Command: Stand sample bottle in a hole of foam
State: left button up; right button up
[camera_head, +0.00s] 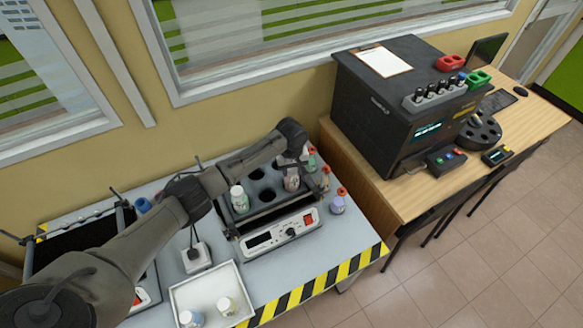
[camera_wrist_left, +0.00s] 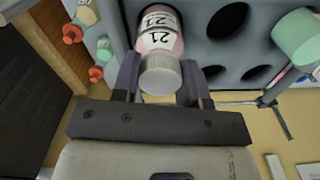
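The foam (camera_head: 252,181) is a dark block with several round holes, set in a bench device; it also shows in the wrist view (camera_wrist_left: 285,80). My left gripper (camera_wrist_left: 160,82) is shut on a pale pinkish sample bottle (camera_wrist_left: 160,35) with a grey-white cap and a label reading 21. In the head view this bottle (camera_head: 291,181) is upright at the foam's right side, below my left gripper (camera_head: 296,160). Its base is hidden, so I cannot tell whether it is inside a hole. A green-capped bottle (camera_head: 239,198) stands at the foam's left front. My right gripper is not in view.
Bottles with red-orange parts (camera_head: 338,204) stand right of the device. A white tray (camera_head: 205,289) at the front holds two bottles. A black analyser (camera_head: 400,105) stands on the wooden table to the right. The striped bench edge (camera_head: 320,285) is in front.

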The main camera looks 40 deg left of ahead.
pick_arm(q)
jog(key=o, duration=0.4)
notch_tip(320, 180, up, 12)
jog(key=s+d+f+m+t, duration=0.1)
jog(key=s+d+f+m, duration=0.6)
jog(key=s+d+f, duration=0.7)
jog(key=shift+s+d+r+m+t, duration=0.2)
jog(key=shift+s+m+t, duration=0.5)
jog(key=shift+s, duration=3.25)
jog(key=shift+s+d+r+m+t, duration=0.15)
jog(key=shift+s+m, duration=1.1)
jog(key=shift+s, duration=2.65)
jog(key=shift+s+d+r+m+t, duration=0.2)
jog(key=shift+s+m+t, duration=0.5)
jog(key=shift+s, duration=3.25)
